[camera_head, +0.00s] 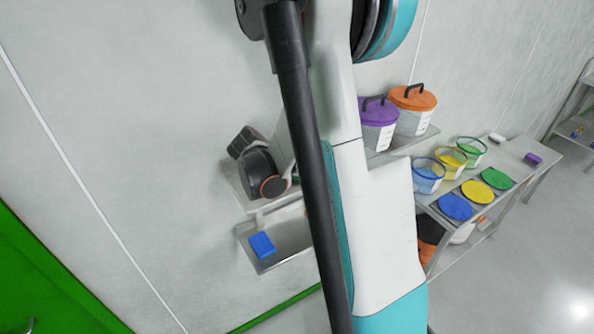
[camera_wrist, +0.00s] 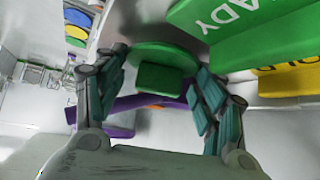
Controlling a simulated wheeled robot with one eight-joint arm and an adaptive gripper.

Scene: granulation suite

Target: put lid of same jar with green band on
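In the head view, the clear jar with a green band (camera_head: 471,152) stands open at the back of a side table, and a flat green lid (camera_head: 497,179) lies in front of it. In the wrist view, my gripper (camera_wrist: 162,75) has its fingers apart. Beyond and between them is a round green disc (camera_wrist: 165,54) with a green block (camera_wrist: 160,78) on it. I cannot tell whether this disc is the same lid. No firm hold on the block shows. My gripper is not discernible in the head view, where my arm crosses the middle.
A yellow-banded jar (camera_head: 452,161) and a blue-banded jar (camera_head: 428,175) stand beside it, with yellow (camera_head: 477,192) and blue (camera_head: 455,207) lids in front. Purple-lidded (camera_head: 378,124) and orange-lidded (camera_head: 412,108) containers stand on a shelf. A green "READY" sign (camera_wrist: 240,18) is near my fingers.

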